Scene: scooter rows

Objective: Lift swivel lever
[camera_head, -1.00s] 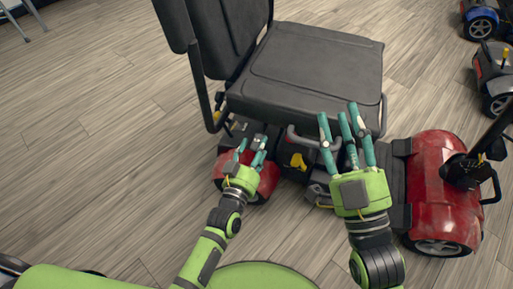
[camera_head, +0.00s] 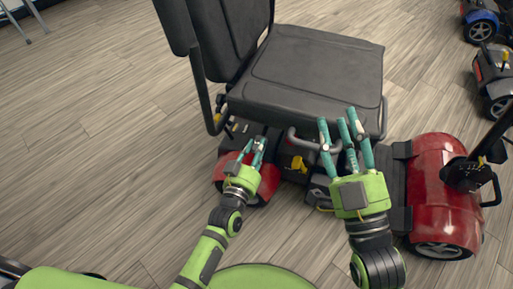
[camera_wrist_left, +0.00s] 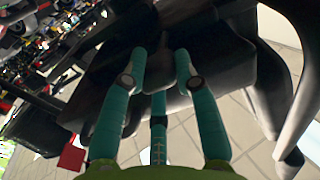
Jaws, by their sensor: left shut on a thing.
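The red scooter (camera_head: 440,200) has a black seat (camera_head: 315,70) above its base. My left gripper (camera_head: 254,147) is at the left underside of the seat, with its teal fingers drawn together. In the left wrist view, its fingers (camera_wrist_left: 162,65) close on a dark part beneath the seat, which I take for the swivel lever (camera_wrist_left: 163,46). The fingers and shadow hide most of the lever, so its exact angle cannot be told. My right gripper (camera_head: 340,125) is open and empty, in front of the seat's near edge, fingers spread upward.
A yellow part (camera_head: 298,164) shows on the scooter base between my grippers. The tiller (camera_head: 480,155) rises at the right. Other scooters (camera_head: 493,75) stand at the upper right. The wooden floor (camera_head: 95,150) on the left is clear.

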